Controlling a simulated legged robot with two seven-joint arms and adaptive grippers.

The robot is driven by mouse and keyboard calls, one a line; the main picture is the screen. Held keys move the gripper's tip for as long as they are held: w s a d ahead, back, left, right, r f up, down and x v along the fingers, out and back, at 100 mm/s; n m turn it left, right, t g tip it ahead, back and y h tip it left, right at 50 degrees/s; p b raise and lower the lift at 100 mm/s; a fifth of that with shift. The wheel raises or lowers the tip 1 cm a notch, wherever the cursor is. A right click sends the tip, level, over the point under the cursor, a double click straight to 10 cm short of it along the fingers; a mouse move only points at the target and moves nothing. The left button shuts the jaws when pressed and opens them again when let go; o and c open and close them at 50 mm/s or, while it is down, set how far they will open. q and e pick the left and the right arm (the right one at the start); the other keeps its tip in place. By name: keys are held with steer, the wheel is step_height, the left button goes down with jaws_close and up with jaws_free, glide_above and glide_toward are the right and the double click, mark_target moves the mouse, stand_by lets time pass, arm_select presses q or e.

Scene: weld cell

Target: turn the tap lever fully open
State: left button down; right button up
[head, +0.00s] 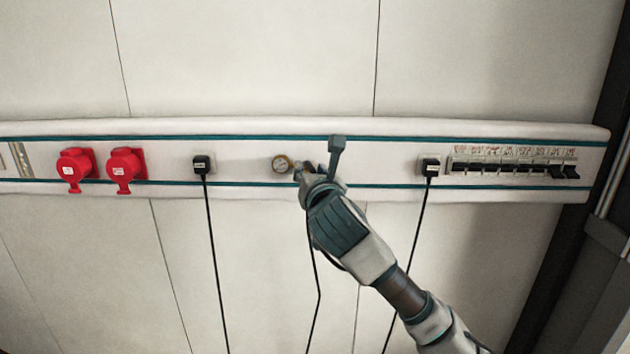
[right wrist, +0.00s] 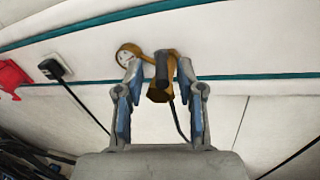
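The tap is a brass fitting (right wrist: 158,92) on the white wall rail, with a round gauge (head: 283,163) at its left. The gauge also shows in the right wrist view (right wrist: 127,55). A dark lever (right wrist: 161,68) stands roughly upright on the tap in the right wrist view. My right gripper (head: 318,168) is at the tap and hides most of it in the head view. In the right wrist view its two fingers (right wrist: 160,68) are apart, one on each side of the lever. I cannot tell whether either finger touches it. My left gripper is not in view.
The rail (head: 380,190) runs across the wall. Two red sockets (head: 125,169) and a black plug (head: 202,164) are left of the tap. Another black plug (head: 430,166) and a row of breaker switches (head: 515,165) are to the right. Dark cables hang below.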

steer(key=v, duration=1.1)
steer(key=shift+s, duration=0.3)
steer(key=shift+d, duration=0.1)
